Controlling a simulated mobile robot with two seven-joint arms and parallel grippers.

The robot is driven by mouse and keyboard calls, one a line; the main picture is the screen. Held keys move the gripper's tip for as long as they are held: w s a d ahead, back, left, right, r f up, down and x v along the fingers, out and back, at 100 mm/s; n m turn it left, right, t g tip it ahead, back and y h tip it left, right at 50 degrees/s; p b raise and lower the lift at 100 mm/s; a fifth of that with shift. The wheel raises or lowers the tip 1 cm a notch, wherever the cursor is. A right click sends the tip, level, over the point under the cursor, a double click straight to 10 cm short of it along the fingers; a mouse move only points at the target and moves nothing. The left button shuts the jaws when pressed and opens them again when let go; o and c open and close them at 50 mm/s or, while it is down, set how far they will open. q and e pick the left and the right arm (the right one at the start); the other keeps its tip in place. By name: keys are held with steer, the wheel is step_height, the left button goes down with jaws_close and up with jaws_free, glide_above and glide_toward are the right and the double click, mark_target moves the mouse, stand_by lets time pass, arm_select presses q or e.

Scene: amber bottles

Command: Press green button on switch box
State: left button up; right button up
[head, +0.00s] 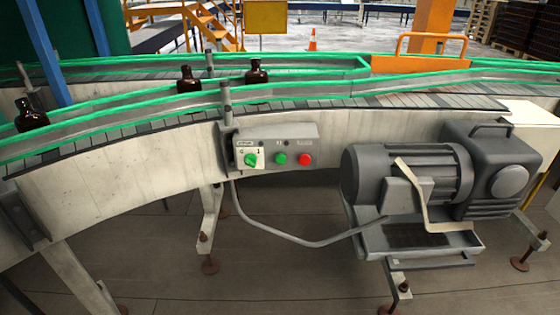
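A grey switch box (277,147) is fixed to the side of the conveyor, near the middle of the head view. It carries a round green button (280,159), a red button (305,160) to its right, and a green rotary switch (251,160) on a pale plate to its left. The green button's face is uncovered and in plain sight. Neither of my grippers shows in this view.
A curved conveyor (120,178) with green rails carries several amber bottles, one (257,78) behind the box. A large grey motor (410,180) hangs to the right, with a cable (290,238) running to it from the box. The floor in front is clear.

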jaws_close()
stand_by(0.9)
